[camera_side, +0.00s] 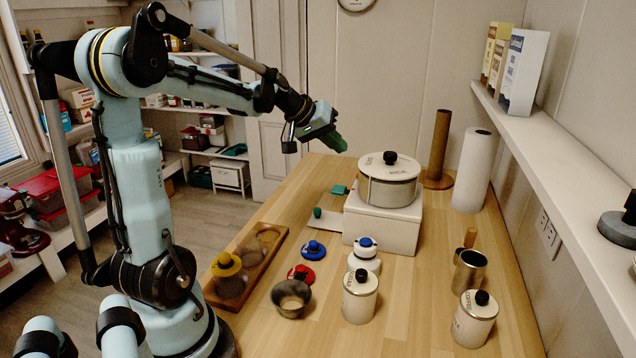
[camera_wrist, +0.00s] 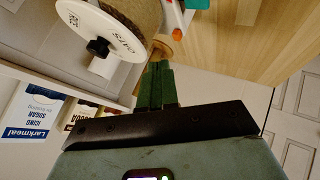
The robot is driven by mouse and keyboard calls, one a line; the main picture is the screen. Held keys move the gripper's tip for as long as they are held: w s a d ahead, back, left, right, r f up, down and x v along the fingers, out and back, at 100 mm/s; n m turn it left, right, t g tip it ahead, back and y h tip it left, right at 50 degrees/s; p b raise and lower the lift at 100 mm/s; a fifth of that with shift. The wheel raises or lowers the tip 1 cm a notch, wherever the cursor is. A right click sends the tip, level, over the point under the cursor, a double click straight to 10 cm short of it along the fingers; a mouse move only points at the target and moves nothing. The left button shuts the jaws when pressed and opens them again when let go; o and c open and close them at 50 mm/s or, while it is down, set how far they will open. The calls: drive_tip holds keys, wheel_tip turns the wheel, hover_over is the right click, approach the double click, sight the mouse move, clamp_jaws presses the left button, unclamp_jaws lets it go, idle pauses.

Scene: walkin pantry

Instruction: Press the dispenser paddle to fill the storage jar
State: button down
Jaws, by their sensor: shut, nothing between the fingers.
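The dispenser appears to be a lidded drum (camera_side: 390,187) with a black knob on a white block (camera_side: 381,226); its lid (camera_wrist: 101,30) fills the upper left of the wrist view. A teal tab (camera_side: 340,190), perhaps the paddle, shows at the block's left side, and a teal part (camera_wrist: 197,4) shows at the wrist view's top edge. My gripper (camera_side: 338,145) is shut and empty, in the air left of and above the drum; its green fingers (camera_wrist: 160,68) are together. A see-through jar with a yellow lid (camera_side: 228,264) stands in a wooden tray (camera_side: 267,262). Which jar is the storage jar is unclear.
Blue (camera_side: 314,249) and red (camera_side: 301,275) lids, a bowl (camera_side: 291,299), pale canisters (camera_side: 360,302) (camera_side: 474,325) and a metal cup (camera_side: 468,272) stand on the nearer wooden counter. A paper roll (camera_side: 473,172) stands behind right. A shelf (camera_side: 557,160) runs along the right wall.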

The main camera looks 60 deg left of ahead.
sight(335, 189)
drive_tip(key=shift+f, duration=3.8)
drive_tip(key=shift+f, duration=0.15)
drive_tip(key=shift+f, duration=0.3)
drive_tip(key=shift+f, duration=0.65)
drive_tip(key=shift+r, duration=1.1)
drive_tip(key=shift+r, duration=2.5)
